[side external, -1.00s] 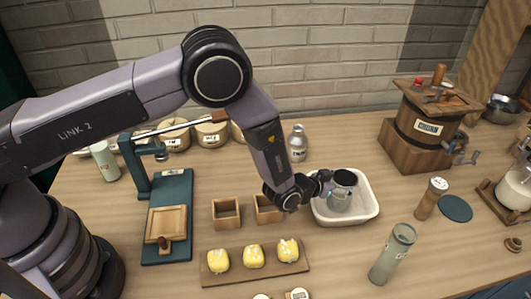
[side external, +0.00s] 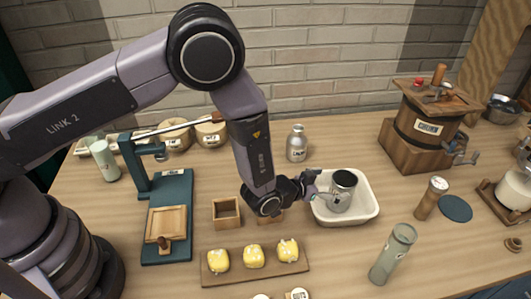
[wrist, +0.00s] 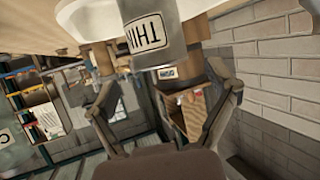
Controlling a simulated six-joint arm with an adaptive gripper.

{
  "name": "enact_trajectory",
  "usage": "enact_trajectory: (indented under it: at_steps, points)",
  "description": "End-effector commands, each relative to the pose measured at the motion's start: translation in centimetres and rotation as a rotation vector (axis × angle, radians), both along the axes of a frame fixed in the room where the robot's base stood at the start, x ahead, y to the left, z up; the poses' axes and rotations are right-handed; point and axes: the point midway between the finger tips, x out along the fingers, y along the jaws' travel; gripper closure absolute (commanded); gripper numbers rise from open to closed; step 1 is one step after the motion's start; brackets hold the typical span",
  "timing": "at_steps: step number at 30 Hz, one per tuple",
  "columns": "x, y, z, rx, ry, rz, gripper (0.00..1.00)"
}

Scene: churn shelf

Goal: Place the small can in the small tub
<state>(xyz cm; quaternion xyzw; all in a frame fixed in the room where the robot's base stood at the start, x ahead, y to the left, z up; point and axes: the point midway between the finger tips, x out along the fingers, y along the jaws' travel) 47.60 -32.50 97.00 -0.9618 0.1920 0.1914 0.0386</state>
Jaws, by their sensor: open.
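The small can (side external: 341,193) is a grey metal can with an open, dark top. It stands inside the small tub (side external: 371,208), a white rectangular basin, toward its left half; its base is hidden by the tub's front wall. My gripper (side external: 313,187) is open at the tub's left edge, just left of the can and apart from it. In the wrist view the can (wrist: 155,22) shows a partly readable label, beyond the spread fingers of my gripper (wrist: 168,90), and the tub's white rim (wrist: 85,20) shows behind it.
A silver milk can (side external: 297,145) stands behind the tub. A grey-green cylinder (side external: 393,255) and a wooden shaker (side external: 431,198) stand to its right. A board with yellow butter pieces (side external: 254,256) lies in front, and a wooden box (side external: 226,213) is to the left.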

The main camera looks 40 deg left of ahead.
Motion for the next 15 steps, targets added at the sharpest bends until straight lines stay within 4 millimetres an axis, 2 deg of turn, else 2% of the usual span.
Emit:
enact_trajectory:
  at_steps: [3,9,13,15]
  points:
    - [-2.3,0.9,1.1,0.001,0.002,-0.002,0.14]
    - [-5.1,2.0,2.3,0.000,0.000,-0.002,0.14]
    - [-5.7,2.5,2.9,-0.003,0.002,0.002,0.14]
    - [-5.3,2.9,4.1,-0.008,0.014,0.011,0.14]
